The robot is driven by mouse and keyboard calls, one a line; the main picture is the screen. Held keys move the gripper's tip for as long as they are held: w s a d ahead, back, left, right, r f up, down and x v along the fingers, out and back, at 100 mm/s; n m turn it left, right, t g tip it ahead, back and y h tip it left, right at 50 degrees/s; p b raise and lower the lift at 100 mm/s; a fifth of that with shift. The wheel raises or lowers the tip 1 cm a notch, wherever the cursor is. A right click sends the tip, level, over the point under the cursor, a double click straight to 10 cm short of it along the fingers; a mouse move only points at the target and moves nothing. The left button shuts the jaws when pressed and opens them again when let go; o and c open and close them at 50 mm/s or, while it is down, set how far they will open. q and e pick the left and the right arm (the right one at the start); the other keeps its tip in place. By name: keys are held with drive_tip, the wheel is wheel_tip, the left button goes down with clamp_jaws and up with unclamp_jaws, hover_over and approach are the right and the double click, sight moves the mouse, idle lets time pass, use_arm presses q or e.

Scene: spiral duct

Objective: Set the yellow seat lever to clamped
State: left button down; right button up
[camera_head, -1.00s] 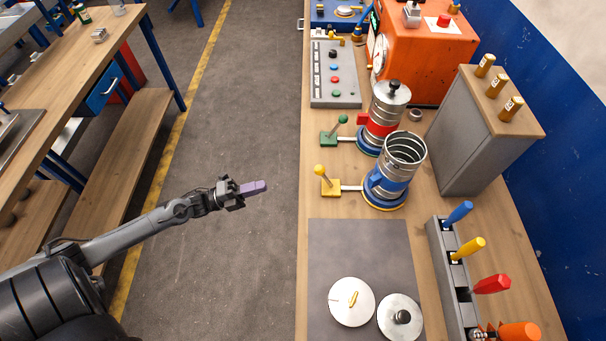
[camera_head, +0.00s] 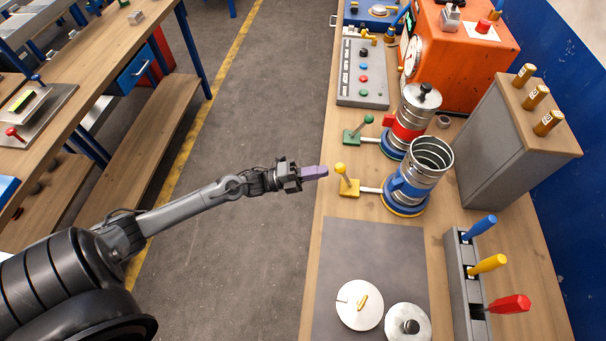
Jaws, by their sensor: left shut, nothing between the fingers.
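The yellow seat lever (camera_head: 343,175) stands on a yellow block near the left edge of the right-hand bench. Its yellow knob is up, and the stick leans slightly left. A metal rod joins the block to the blue and yellow round seat (camera_head: 404,207), on which an open spiral duct (camera_head: 428,165) with a blue band stands. My left gripper (camera_head: 318,172), with purple fingers, is shut and empty, just left of the lever knob. It appears apart from the knob, though depth is hard to judge. My right gripper is not in view.
A green lever (camera_head: 360,130) and a lidded duct (camera_head: 412,115) with a red band stand behind. A grey mat (camera_head: 375,255) with two round lids lies in front. A tool rack (camera_head: 462,285) and grey cabinet (camera_head: 510,140) stand at the right. Open floor lies left of the bench.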

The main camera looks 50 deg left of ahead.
use_arm(q)
drive_tip(key=shift+x, duration=0.8)
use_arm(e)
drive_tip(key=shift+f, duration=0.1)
